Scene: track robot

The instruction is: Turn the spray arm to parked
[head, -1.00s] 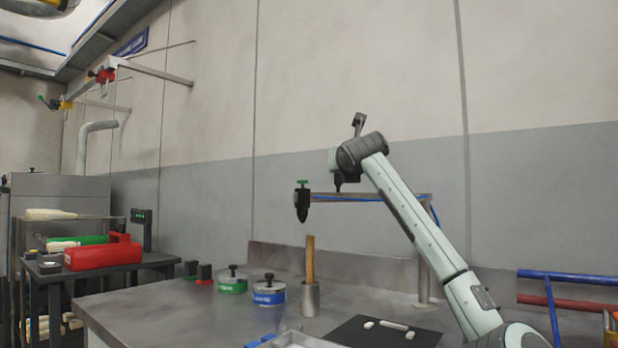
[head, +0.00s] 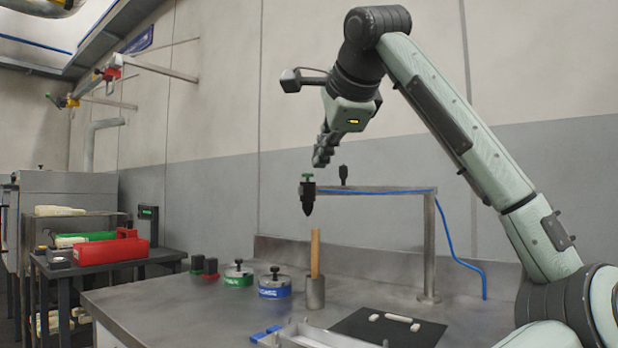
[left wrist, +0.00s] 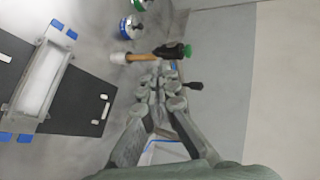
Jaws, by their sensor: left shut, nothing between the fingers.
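The spray arm (head: 375,189) is a thin horizontal bar on an upright post at the back of the bench. It points left from the post. Its black nozzle (head: 308,195) with a green top hangs at the left end, and a small black knob (head: 343,174) stands on the bar. My left gripper (head: 320,160) is shut and empty, tilted downward just above the nozzle end in the head view. In the left wrist view the gripper (left wrist: 160,72) shows close to the nozzle (left wrist: 172,51) and the knob (left wrist: 193,86). Contact cannot be told. My right gripper is out of view.
A wooden-handled tool stands in a metal cup (head: 314,292) below the nozzle. Green (head: 238,275) and blue (head: 274,285) lidded tins stand left of it. A black mat (head: 365,328) with white pieces and a tray (head: 315,338) lie in front. A blue hose (head: 463,262) hangs behind the post.

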